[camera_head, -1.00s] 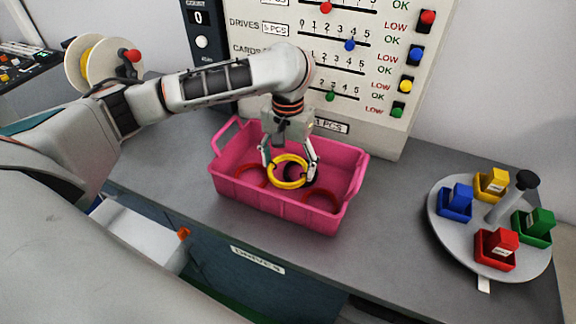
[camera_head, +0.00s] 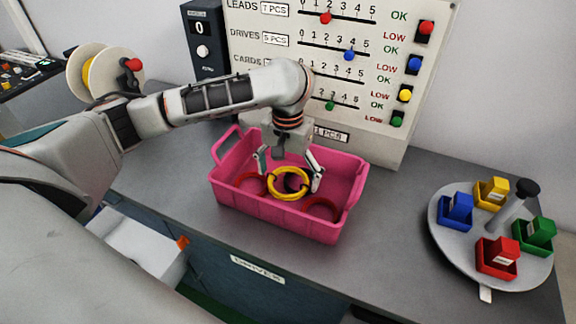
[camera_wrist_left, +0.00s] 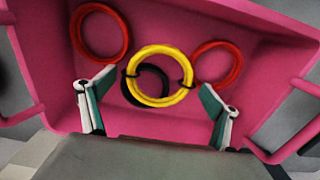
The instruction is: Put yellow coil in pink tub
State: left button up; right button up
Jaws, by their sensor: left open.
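The yellow coil (camera_head: 289,184) is a ring with dark bands on its sides. It is inside the pink tub (camera_head: 275,213), which stands on the grey counter. In the left wrist view the yellow coil (camera_wrist_left: 160,76) overlaps a dark ring (camera_wrist_left: 146,85) and sits between two red coils. My left gripper (camera_head: 289,172) is over the tub with its fingers spread wide on either side of the yellow coil, apart from it. The left wrist view shows the open fingers (camera_wrist_left: 155,108) with a gap to the coil. My right gripper is not in view.
Red coils (camera_wrist_left: 99,31) and (camera_wrist_left: 216,63) lie in the tub. A round grey tray (camera_head: 465,242) with several coloured bins stands on the right. A panel with sliders (camera_head: 340,95) rises behind the tub. The counter between tub and tray is clear.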

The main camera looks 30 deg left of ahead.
pick_arm(q)
notch_tip(320, 180, up, 12)
dwell(0.6)
dwell(0.5)
